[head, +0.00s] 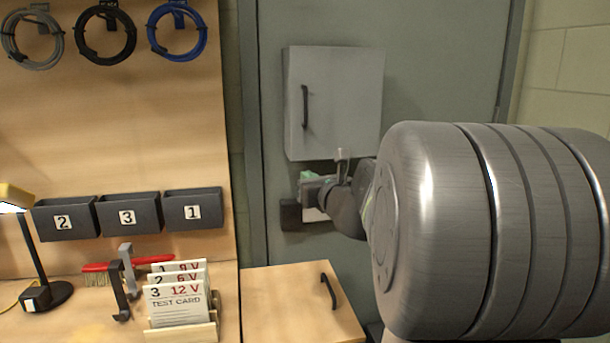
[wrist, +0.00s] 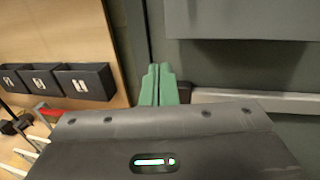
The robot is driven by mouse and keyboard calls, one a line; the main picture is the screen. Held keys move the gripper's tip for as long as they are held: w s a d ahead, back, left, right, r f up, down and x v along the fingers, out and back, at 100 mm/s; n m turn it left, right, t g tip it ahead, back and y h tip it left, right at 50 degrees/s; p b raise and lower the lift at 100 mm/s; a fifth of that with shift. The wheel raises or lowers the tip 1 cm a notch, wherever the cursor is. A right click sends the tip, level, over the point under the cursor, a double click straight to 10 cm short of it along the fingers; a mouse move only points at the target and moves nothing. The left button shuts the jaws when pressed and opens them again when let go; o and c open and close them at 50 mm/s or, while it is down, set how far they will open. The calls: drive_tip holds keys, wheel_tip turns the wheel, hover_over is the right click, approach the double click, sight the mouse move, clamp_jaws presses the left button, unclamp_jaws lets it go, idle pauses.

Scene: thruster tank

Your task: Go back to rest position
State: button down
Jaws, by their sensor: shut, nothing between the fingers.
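My gripper shows in the head view (head: 306,176) at the end of my arm, in front of the grey-green door panel, just below the grey wall cabinet (head: 334,104). In the wrist view its green fingers (wrist: 158,85) are together and empty. The cabinet is closed, with a dark upright handle (head: 305,107) at its left. A pale panel and a small black box (head: 290,215) are below the cabinet, partly hidden by my gripper and arm. My large grey arm link covers the right of the head view.
Three numbered black bins (head: 128,213) hang on the wooden board at left, under several cable coils (head: 105,32). A wooden drawer unit (head: 285,300) is at lower centre.

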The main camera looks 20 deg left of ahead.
drive_tip(key=v, duration=0.2)
drive_tip(key=shift+s+f, duration=0.1)
drive_tip(key=shift+s, duration=0.3)
